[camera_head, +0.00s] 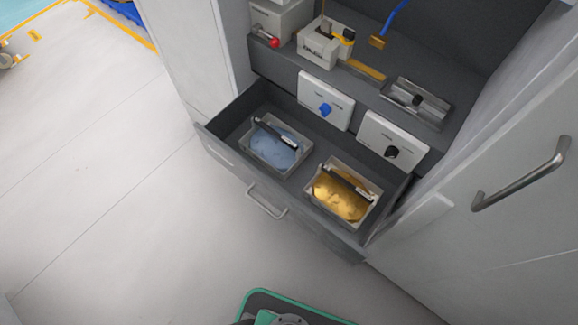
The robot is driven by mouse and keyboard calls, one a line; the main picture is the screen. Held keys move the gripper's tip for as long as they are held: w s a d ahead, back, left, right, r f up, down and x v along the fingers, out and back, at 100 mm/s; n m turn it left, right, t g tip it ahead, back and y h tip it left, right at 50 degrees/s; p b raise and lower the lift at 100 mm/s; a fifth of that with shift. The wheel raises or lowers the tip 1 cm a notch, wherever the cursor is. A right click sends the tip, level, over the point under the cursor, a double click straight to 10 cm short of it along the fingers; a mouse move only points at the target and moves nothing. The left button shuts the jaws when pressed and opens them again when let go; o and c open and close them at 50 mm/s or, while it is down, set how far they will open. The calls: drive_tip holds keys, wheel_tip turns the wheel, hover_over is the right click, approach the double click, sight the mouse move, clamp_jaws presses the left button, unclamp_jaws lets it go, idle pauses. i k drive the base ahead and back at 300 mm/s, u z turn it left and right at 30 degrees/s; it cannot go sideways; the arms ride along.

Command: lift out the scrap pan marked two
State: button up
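Two square grey scrap pans sit side by side in an open drawer (228,157). The left pan (251,154) holds pale blue scrap, and a dark bar handle lies across its top. The right pan (317,197) holds golden yellow scrap, with a similar dark bar across it. No number is legible on either pan, so I cannot tell which is marked two. My gripper is not in view.
Behind the pans stand two white panels, one with a blue knob (325,109) and one with a black knob (391,152). A shelf above holds a small tray (431,116) and devices. A cabinet door handle (520,177) juts out at right.

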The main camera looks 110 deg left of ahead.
sight(343, 194)
drive_tip(key=u, duration=2.85)
drive_tip(key=k, duration=0.35)
drive_tip(key=u, duration=1.35)
drive_tip(key=i, duration=1.05)
drive_tip(key=z, duration=0.7)
